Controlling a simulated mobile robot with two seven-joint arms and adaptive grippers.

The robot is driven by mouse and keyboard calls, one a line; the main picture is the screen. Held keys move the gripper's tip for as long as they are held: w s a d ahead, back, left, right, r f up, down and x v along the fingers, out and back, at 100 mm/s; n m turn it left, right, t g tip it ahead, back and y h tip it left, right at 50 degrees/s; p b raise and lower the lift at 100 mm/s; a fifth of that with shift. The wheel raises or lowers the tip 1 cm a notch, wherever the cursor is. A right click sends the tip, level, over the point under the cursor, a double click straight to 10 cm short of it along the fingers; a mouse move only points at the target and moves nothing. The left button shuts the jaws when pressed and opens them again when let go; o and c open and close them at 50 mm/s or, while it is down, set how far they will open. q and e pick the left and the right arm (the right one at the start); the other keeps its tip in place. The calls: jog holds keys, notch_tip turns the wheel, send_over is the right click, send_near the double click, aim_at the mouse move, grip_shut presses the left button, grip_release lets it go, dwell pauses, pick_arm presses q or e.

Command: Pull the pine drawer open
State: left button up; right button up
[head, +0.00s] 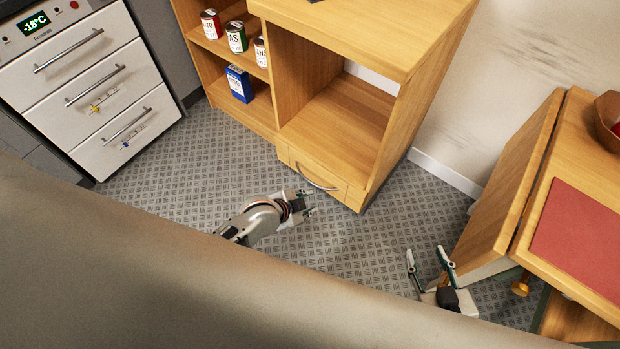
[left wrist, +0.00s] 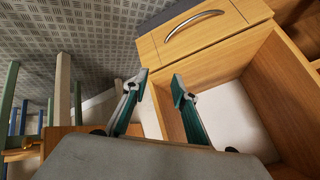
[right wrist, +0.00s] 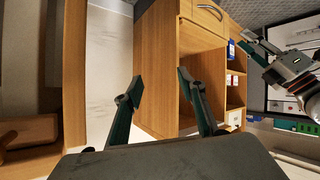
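The pine drawer (head: 336,190) is at the bottom of the pine cabinet, its front looking flush with the frame, with a curved metal handle (head: 318,180). In the left wrist view the drawer front (left wrist: 228,19) and handle (left wrist: 193,25) appear at the top, beyond the fingertips. My left gripper (head: 304,205) is open and empty, in front of the drawer and apart from the handle; its parted fingers show in its wrist view (left wrist: 160,86). My right gripper (head: 430,262) is open and empty, well right of the drawer; its wrist view shows parted fingers (right wrist: 160,86).
The cabinet (head: 345,110) has an empty compartment above the drawer. Cans (head: 236,37) and a blue box (head: 239,84) stand on shelves at left. A white drawer appliance (head: 90,85) is far left. A pine table with a red mat (head: 580,240) is right. Floor before the drawer is clear.

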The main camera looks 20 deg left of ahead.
pick_arm(q)
jog(key=w+a+f+m+g+y+b, duration=0.1)
jog(key=w+a+f+m+g+b, duration=0.15)
jog(key=w+f+m+b, duration=0.6)
jog(key=m+g+y, duration=0.2)
jog(key=g, duration=0.1)
send_near(310, 179)
pick_arm(e)
notch_tip(310, 179, down, 6)
pick_arm(q)
jog(key=shift+n, duration=0.25)
jog(key=f+b, duration=0.1)
jog(key=f, duration=0.1)
jog(key=f+b, duration=0.2)
jog(key=f, duration=0.1)
jog(key=w+f+b, duration=0.1)
jog(key=f, duration=0.2)
jog(key=shift+w+b, duration=0.15)
jog(key=shift+b, duration=0.25)
pick_arm(e)
jog(key=shift+m+y, duration=0.6)
jog(key=shift+m, duration=0.3)
jog(key=a, duration=0.1)
jog(key=w+a+r, duration=0.2)
jog(key=shift+a, duration=0.4)
pick_arm(q)
grip_shut()
pick_arm(e)
jog(key=shift+r, duration=0.1)
